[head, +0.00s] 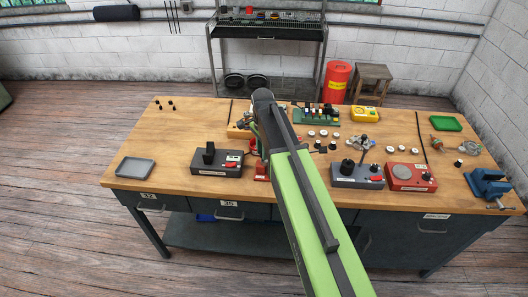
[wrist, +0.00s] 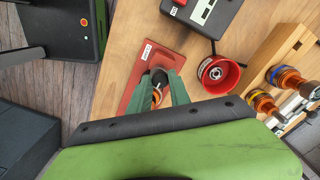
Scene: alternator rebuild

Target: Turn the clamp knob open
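A red clamp base (wrist: 172,60) with a white label lies on the wooden bench in the wrist view. A dark round knob (wrist: 158,75) stands on it, with an orange and pale part just below. My gripper (wrist: 159,79) has its two green fingers one on each side of the knob. The fingers are apart, but I cannot tell whether they touch it. In the head view a bit of the red base (head: 262,168) shows beside my arm, which hides the knob and most of the gripper.
A red round cup (wrist: 218,74) stands close to the right of the clamp. A wooden block (wrist: 285,60) with orange and blue-ringed parts is further right. A dark switch box (head: 216,162) is left of the clamp.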

